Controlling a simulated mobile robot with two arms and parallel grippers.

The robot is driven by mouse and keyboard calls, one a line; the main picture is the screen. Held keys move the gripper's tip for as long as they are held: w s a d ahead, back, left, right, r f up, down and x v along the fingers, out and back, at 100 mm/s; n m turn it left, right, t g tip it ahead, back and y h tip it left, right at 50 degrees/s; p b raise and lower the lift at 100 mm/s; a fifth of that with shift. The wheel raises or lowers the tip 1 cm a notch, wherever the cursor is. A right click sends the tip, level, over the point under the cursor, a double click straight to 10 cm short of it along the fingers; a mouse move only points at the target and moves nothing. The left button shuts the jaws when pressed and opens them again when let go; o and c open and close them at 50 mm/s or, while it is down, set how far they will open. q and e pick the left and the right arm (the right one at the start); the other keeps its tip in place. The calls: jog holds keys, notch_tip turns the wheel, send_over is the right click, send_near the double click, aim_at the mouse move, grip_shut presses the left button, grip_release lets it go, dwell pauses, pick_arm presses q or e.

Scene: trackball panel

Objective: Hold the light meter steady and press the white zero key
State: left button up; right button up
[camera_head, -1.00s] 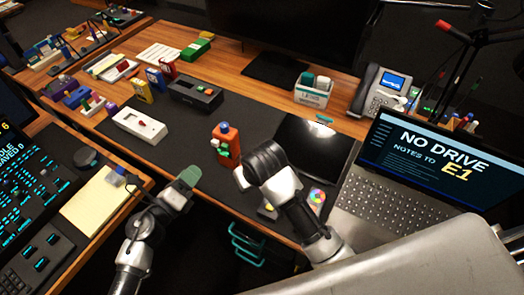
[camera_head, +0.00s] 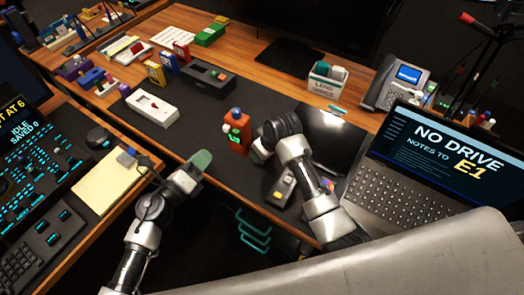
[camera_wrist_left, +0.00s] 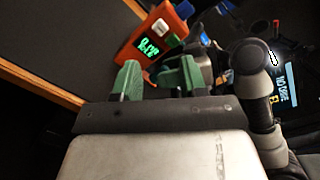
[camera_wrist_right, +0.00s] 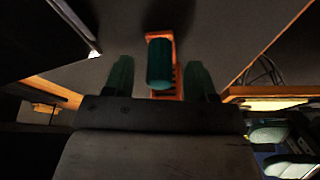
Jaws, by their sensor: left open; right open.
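The light meter (camera_head: 238,137) is an orange handheld box with a dark blue dome on top, standing on the dark desk mat. In the left wrist view it (camera_wrist_left: 172,20) shows a lit green display and a small white key (camera_wrist_left: 161,26) beside it. My left gripper (camera_head: 201,161) is open and empty, to the left and front of the meter; its green fingers (camera_wrist_left: 160,80) are apart, short of it. My right gripper (camera_head: 257,151) is just right of the meter, its fingers partly hidden by its wrist.
A white box with a red control (camera_head: 152,105) and a dark grey box (camera_head: 206,75) lie left and behind on the mat. A small grey device (camera_head: 281,188) lies below my right wrist. The laptop (camera_head: 428,165) stands to the right. The mat between the boxes and meter is clear.

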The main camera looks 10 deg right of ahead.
jog(key=shift+x, duration=0.9)
pick_arm(q)
jog(key=shift+c, duration=0.3)
pick_arm(e)
grip_shut()
pick_arm(q)
grip_shut()
dwell(0.8)
